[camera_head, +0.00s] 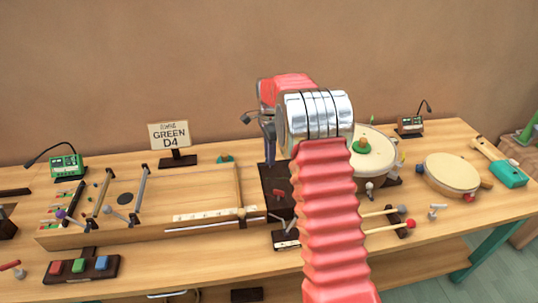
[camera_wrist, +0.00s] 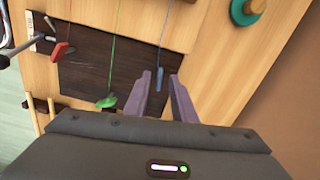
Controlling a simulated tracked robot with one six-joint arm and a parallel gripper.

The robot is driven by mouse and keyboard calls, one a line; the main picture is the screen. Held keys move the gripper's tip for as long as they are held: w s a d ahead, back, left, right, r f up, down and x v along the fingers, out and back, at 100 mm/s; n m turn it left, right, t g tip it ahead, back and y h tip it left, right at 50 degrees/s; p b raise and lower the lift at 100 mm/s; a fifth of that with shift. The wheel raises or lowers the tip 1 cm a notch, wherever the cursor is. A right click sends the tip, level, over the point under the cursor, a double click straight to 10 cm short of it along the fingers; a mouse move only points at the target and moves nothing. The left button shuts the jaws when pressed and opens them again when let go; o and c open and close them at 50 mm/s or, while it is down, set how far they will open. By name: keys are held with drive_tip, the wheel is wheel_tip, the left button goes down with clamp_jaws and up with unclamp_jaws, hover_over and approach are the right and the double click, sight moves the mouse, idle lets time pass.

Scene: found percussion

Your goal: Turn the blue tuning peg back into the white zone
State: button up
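The dark peg board (camera_wrist: 85,65) lies under my gripper in the wrist view, with red (camera_wrist: 62,49), green (camera_wrist: 106,101) and blue (camera_wrist: 159,77) pegs, each at the end of a string or rod. The blue peg is narrow and upright in the picture. My gripper (camera_wrist: 160,78) is open, its two purple-grey fingers on either side of the blue peg with gaps; I cannot tell its height above the board. No white zone is clear beside the blue peg.
A wooden string box (camera_head: 200,190) stands left of the board, with a "GREEN D4" sign (camera_head: 169,136) behind. A large drum (camera_head: 372,150), a smaller drum (camera_head: 452,173) and mallets (camera_head: 388,228) are at right. A green round knob (camera_wrist: 246,8) shows near the wrist view's top right.

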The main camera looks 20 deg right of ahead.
drive_tip(key=shift+c, duration=0.3)
clamp_jaws()
drive_tip(key=shift+a, duration=0.2)
drive_tip(key=shift+d, duration=0.15)
drive_tip(key=shift+n, duration=0.4)
